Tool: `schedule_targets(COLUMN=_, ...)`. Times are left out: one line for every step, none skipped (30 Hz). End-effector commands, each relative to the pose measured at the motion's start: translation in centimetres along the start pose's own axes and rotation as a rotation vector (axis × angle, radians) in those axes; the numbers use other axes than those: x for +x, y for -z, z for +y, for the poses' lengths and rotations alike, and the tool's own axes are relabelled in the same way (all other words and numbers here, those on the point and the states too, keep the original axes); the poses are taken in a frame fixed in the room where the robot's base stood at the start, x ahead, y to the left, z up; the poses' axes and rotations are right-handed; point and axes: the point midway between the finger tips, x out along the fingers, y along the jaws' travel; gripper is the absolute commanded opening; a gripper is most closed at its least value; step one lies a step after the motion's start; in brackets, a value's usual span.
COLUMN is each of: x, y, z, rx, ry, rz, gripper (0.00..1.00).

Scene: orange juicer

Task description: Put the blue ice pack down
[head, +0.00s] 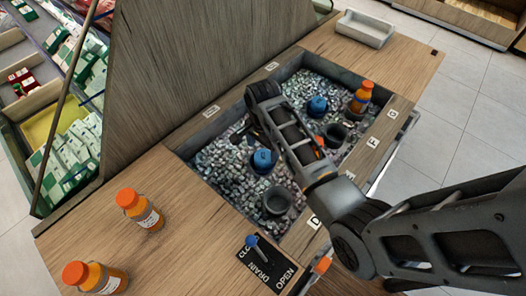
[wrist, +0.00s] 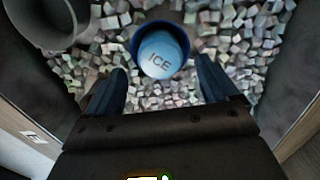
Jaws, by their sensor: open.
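A blue ice pack (head: 263,161) stands among the grey ice cubes in the sunken bin (head: 196,152). In the wrist view, what looks like the same ice pack (wrist: 158,54) has a light blue top marked ICE and a darker blue rim. My gripper (wrist: 161,72) is open, its two dark fingers spread on either side below the pack. Nothing is held between them. In the head view my gripper (head: 252,132) is just behind the pack, partly hidden by my arm. A second blue pack (head: 317,105) stands farther back.
A grey cup (head: 277,201) is in the bin near the pack; a grey cup also shows in the wrist view (wrist: 45,22). An orange bottle (head: 361,97) and another cup (head: 333,136) stand at the bin's right. Two orange bottles (head: 139,208) (head: 95,277) stand on the wooden counter.

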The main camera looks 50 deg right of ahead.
Motion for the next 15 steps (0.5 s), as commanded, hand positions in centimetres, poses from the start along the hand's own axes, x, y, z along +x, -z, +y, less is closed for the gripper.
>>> schedule_targets(x=-1.2, y=0.0, z=-0.1, rx=0.0, ry=0.004, rz=0.002, gripper=0.87)
schedule_targets(x=-1.9, y=0.0, z=-0.1, rx=0.0, ry=0.004, rz=0.001, gripper=0.87)
schedule_targets(x=-2.8, y=0.0, z=-0.1, rx=0.0, ry=0.004, rz=0.001, gripper=0.87)
schedule_targets(x=-3.4, y=0.0, z=-0.1, rx=0.0, ry=0.004, rz=0.002, gripper=0.87)
schedule_targets(x=-4.0, y=0.0, z=-0.1, rx=0.0, ry=0.004, rz=0.001, gripper=0.87)
schedule_targets(x=-4.8, y=0.0, z=-0.1, rx=0.0, ry=0.004, rz=0.001, gripper=0.87)
schedule_targets(x=-5.4, y=0.0, z=-0.1, rx=0.0, ry=0.004, rz=0.001, gripper=0.87)
schedule_targets(x=-5.9, y=0.0, z=-0.1, rx=0.0, ry=0.004, rz=0.002, gripper=0.87)
schedule_targets(x=-6.5, y=0.0, z=-0.1, rx=0.0, ry=0.003, rz=0.001, gripper=0.87)
schedule_targets(x=-6.9, y=0.0, z=-0.1, rx=0.0, ry=0.003, rz=0.001, gripper=0.87)
schedule_targets(x=-7.3, y=0.0, z=-0.1, rx=-0.001, ry=0.002, rz=0.001, gripper=0.87)
schedule_targets(x=-7.8, y=0.0, z=-0.1, rx=-0.001, ry=0.002, rz=0.001, gripper=0.87)
schedule_targets(x=-8.1, y=0.0, z=-0.1, rx=-0.001, ry=0.002, rz=0.001, gripper=0.87)
schedule_targets(x=-8.3, y=0.0, z=-0.1, rx=-0.001, ry=0.001, rz=0.001, gripper=0.87)
schedule_targets(x=-8.6, y=0.0, z=0.0, rx=-0.001, ry=0.0, rz=0.001, gripper=0.87)
